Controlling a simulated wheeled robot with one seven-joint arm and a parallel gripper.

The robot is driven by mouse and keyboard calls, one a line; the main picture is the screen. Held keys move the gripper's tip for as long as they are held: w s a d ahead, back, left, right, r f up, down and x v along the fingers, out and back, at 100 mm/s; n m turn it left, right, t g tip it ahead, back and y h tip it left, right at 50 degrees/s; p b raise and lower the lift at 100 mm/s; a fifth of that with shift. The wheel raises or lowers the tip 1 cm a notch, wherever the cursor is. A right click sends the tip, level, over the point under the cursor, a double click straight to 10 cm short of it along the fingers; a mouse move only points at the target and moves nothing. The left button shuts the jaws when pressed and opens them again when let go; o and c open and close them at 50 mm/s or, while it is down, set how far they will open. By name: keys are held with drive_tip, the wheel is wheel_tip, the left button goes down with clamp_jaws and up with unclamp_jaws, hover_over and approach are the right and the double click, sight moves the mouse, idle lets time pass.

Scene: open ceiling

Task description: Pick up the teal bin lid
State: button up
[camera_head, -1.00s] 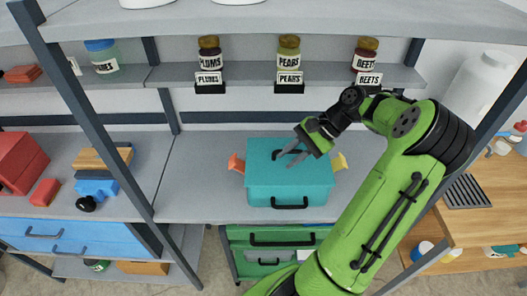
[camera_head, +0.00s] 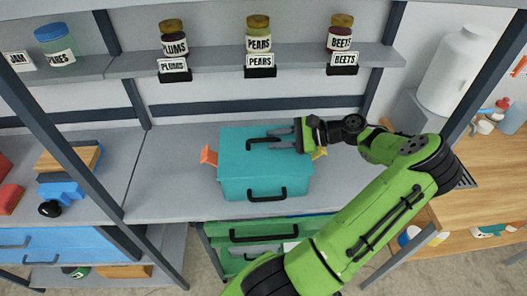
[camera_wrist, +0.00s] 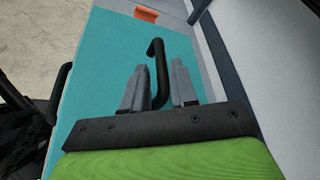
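The teal bin (camera_head: 262,184) stands on the grey shelf, with its flat teal lid (camera_head: 236,140) on top. A black handle (camera_head: 262,143) sits on the lid, and it also shows in the wrist view (camera_wrist: 157,62). My gripper (camera_head: 278,138) is at the lid's right part, its grey fingers pointing left along the handle. In the wrist view my gripper (camera_wrist: 158,90) is open, with the near end of the handle between the two fingers. A gap shows between the right finger and the handle; contact on the left is unclear.
Orange (camera_head: 208,155) and yellow (camera_head: 320,153) pieces stick out at the bin's sides. Labelled jars of plums (camera_head: 174,38), pears (camera_head: 258,36) and beets (camera_head: 340,36) stand on the shelf above. A dark post (camera_head: 70,150) rises to the left.

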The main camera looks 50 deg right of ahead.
sight(268, 140)
drive_tip(key=x, duration=0.4)
drive_tip(key=shift+w+b, duration=0.15)
drive_tip(key=shift+b, duration=0.2)
clamp_jaws()
